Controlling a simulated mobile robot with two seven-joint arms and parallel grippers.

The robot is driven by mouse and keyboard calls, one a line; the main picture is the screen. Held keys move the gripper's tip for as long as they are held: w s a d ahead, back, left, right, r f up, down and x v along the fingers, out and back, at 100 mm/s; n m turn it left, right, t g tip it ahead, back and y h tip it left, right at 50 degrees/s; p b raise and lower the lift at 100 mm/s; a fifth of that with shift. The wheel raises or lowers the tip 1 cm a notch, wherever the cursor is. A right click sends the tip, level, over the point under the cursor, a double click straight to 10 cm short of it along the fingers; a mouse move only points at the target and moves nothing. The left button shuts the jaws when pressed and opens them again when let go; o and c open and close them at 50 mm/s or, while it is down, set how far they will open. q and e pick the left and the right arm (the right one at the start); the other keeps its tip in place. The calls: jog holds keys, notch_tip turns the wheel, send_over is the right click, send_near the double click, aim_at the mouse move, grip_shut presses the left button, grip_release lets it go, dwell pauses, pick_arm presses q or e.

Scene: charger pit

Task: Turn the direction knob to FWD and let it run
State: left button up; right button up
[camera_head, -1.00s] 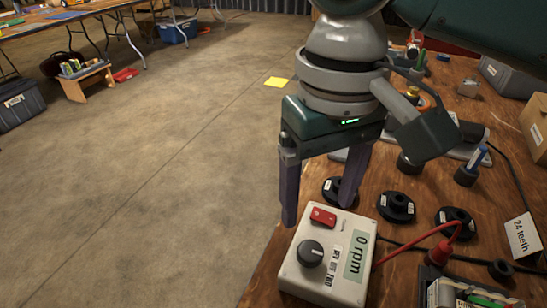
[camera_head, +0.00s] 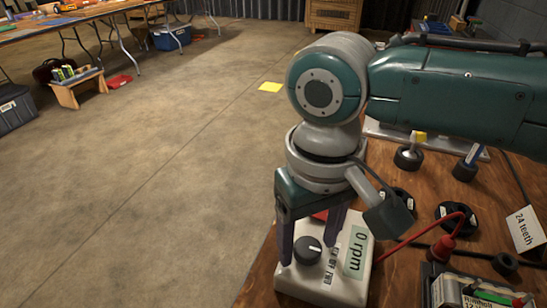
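The white control box (camera_head: 345,287) sits at the table's near left edge. Its round black direction knob (camera_head: 307,250) has a white pointer mark toward the printed labels on its right. The label strip (camera_head: 330,265) is partly covered by a finger. The display (camera_head: 356,252) reads 0 rpm. A red switch (camera_head: 321,215) behind the knob is mostly hidden by my gripper. My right gripper (camera_head: 307,254) points down over the box, open, with one finger on each side of the knob in the picture. I cannot tell whether it touches the knob. My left gripper is not in view.
A red lead (camera_head: 420,240) runs from the box to a red plug beside a battery pack (camera_head: 470,290). Black round parts (camera_head: 456,219) and a "24 teeth" card (camera_head: 523,232) lie to the right. Open floor (camera_head: 150,200) is on the left.

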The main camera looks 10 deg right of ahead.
grip_shut()
dwell(0.3)
